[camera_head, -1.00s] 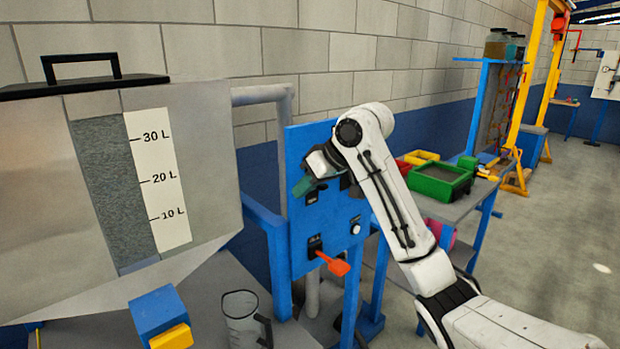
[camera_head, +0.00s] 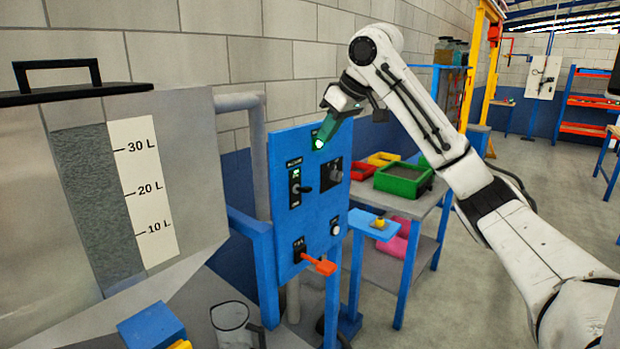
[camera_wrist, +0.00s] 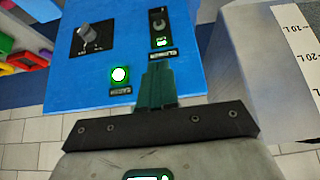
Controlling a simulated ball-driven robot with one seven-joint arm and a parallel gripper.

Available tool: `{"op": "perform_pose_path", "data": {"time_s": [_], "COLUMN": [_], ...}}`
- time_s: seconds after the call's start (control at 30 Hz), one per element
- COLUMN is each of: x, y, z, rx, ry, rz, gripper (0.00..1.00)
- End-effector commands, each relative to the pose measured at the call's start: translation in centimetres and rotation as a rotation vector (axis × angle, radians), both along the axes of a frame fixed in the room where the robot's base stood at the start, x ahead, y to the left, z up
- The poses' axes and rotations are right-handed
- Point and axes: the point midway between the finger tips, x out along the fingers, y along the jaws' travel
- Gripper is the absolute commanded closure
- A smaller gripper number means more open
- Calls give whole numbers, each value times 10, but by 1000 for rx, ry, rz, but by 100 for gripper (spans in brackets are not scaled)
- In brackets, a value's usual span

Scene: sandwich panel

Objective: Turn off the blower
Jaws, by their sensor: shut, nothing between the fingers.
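The blue control panel (camera_head: 305,215) stands beside the grey tank. On its left is a switch with a black handle (camera_head: 303,189), which also shows in the wrist view (camera_wrist: 159,24); the labels are too small to read surely. A dark knob (camera_head: 335,171) sits to its right and shows in the wrist view (camera_wrist: 88,36). A lamp (camera_head: 319,144) glows green at the top of the panel, also in the wrist view (camera_wrist: 120,74). My gripper (camera_head: 323,136) is shut and empty, its green fingertips near the lamp and above the switch; I cannot tell whether it touches the panel.
An orange lever (camera_head: 319,265) sticks out low on the panel, with a white knob (camera_head: 335,229) above it. The tank (camera_head: 185,190) is close at left. A glass jug (camera_head: 233,325) stands below. Red and green trays (camera_head: 403,180) lie on a bench behind.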

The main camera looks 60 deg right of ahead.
Motion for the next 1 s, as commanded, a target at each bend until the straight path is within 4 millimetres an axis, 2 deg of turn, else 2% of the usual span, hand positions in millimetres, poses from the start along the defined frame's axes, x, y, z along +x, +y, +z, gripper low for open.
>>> {"op": "perform_pose_path", "data": {"time_s": [0.17, 0.27, 0.7, 1.0], "x": [3, 9, 53, 46], "y": [0, -2, -12, -11], "z": [-4, -14, -83, -118], "rx": [1, 1, 2, -1], "ry": [-1, 1, 2, 0], "rz": [1, 1, 0, -1], "gripper": [100, 100, 100, 100]}}
